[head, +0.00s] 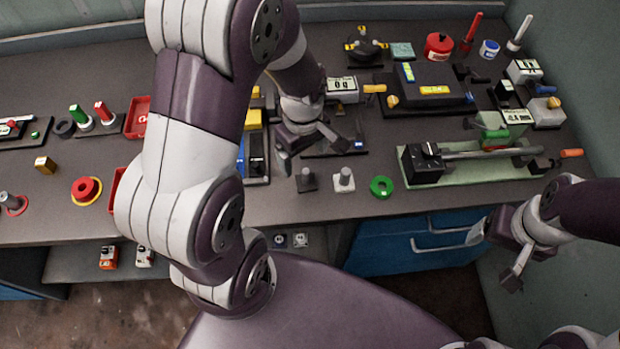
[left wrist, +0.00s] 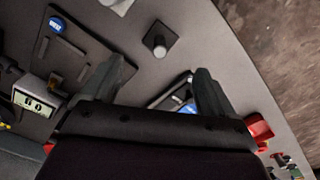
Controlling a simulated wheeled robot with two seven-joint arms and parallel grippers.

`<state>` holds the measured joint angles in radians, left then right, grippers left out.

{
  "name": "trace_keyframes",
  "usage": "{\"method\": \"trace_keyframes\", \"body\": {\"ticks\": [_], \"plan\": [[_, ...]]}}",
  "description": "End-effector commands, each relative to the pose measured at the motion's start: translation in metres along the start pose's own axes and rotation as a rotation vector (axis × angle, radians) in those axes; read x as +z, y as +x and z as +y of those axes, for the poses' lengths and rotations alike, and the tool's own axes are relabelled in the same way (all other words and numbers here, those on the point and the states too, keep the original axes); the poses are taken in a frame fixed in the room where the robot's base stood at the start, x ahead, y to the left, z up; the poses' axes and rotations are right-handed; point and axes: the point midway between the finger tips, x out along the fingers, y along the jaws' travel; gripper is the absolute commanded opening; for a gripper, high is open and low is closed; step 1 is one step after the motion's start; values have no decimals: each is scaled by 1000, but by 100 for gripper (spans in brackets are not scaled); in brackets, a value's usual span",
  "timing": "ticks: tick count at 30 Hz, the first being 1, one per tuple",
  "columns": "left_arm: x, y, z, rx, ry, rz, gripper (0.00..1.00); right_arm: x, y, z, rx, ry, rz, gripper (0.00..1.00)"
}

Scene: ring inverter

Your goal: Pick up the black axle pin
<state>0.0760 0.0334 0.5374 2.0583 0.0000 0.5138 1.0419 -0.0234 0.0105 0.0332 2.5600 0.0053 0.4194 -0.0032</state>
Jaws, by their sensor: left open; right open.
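The black axle pin (head: 306,180) appears to be the short dark peg standing upright on a square dark base near the front edge of the bench. In the left wrist view a peg on a dark square base (left wrist: 158,41) shows just beyond the fingertips, roughly centred between them. My left gripper (head: 312,154) is open and empty, pointing down above and slightly behind the peg, apart from it. Its two fingers also show in the left wrist view (left wrist: 160,70). My right gripper (head: 496,257) is open and empty, in front of the bench at the right.
A pale peg on a light base (head: 344,180) stands just right of the black pin, with a green ring (head: 381,187) beyond it. A blue-and-black device (head: 256,160) is close on the left. A green-based fixture (head: 470,163) lies further right.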

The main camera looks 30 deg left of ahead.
Motion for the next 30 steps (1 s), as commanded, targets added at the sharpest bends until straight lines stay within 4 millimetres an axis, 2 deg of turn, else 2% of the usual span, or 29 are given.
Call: {"method": "trace_keyframes", "body": {"ticks": [3, 8, 15, 23, 24, 29, 30], "plan": [[0, 25, 0, -2, 2, -1, 88, 0, 1, 0, 0, 0, 0, 78], [1, 43, -1, -2, 3, -1, 88, 0, 0, 0, 0, 0, 0, 78], [4, 84, -2, -1, 3, -1, 88, 0, -2, 0, 0, 0, 0, 78], [4, 89, -2, 2, 4, 1, 88, 0, -2, 0, 0, 0, 0, 78], [4, 88, -2, 2, 4, 1, 74, 0, -2, 0, 0, 0, 0, 78], [4, 88, -2, 2, 4, 1, 22, 0, -2, 0, 0, 0, 0, 78], [4, 88, -2, 3, 4, 1, 21, 0, -2, 0, 0, 0, 0, 78]]}}
